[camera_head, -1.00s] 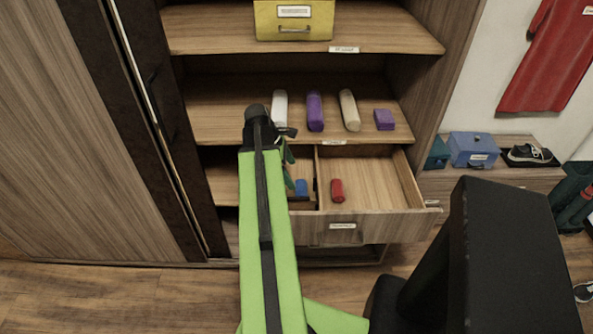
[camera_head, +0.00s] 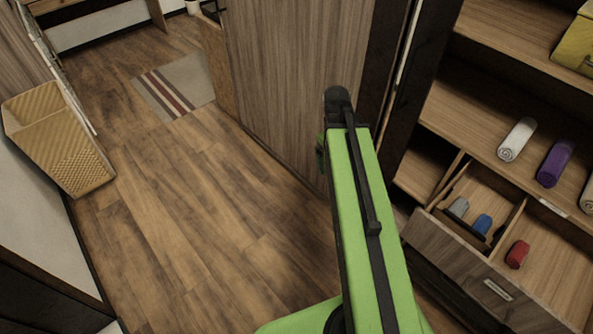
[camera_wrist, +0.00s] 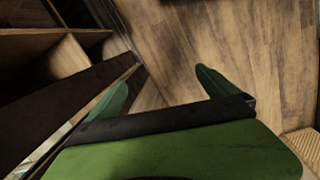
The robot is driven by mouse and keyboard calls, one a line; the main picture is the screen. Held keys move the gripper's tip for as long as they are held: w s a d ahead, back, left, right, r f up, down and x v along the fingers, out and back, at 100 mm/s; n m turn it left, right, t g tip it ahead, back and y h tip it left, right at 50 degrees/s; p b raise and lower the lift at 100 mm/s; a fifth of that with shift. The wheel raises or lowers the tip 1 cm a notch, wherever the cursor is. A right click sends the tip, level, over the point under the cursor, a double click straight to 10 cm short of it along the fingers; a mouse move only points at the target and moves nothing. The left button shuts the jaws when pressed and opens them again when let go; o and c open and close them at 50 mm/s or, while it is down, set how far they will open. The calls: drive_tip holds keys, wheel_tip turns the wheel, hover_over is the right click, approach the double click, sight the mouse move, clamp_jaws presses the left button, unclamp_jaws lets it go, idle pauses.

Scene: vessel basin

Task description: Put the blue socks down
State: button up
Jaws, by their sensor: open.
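The blue socks (camera_head: 482,225) are a small blue roll lying in a compartment of the pulled-out drawer (camera_head: 450,255), at the right in the head view. A grey roll (camera_head: 458,207) lies beside them in the same compartment. A red roll (camera_head: 517,254) lies in the neighbouring compartment. My gripper (camera_wrist: 160,86) is open in the wrist view, its two green fingers spread with nothing between them. It points at the wooden floor, away from the socks. In the head view my arm mostly hides it.
Above the drawer, a shelf holds a white roll (camera_head: 517,140) and a purple roll (camera_head: 555,163). A yellow box (camera_head: 577,45) stands on the upper shelf. A wicker basket (camera_head: 60,140) and a striped rug (camera_head: 178,86) are on the left. The floor between is clear.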

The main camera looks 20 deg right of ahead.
drive_tip(key=w+a+m+y, duration=0.1)
drive_tip(key=w+a, duration=0.1)
drive_tip(key=a, duration=1.7)
drive_tip(key=shift+a+t, duration=0.25)
drive_tip(key=shift+t, duration=0.05)
wheel_tip(320, 180, up, 5)
drive_tip(key=p, duration=0.4)
drive_tip(key=shift+f+p, duration=0.2)
drive_tip(key=shift+p, duration=0.2)
drive_tip(key=shift+f+b, duration=0.4)
drive_tip(key=shift+c, duration=0.2)
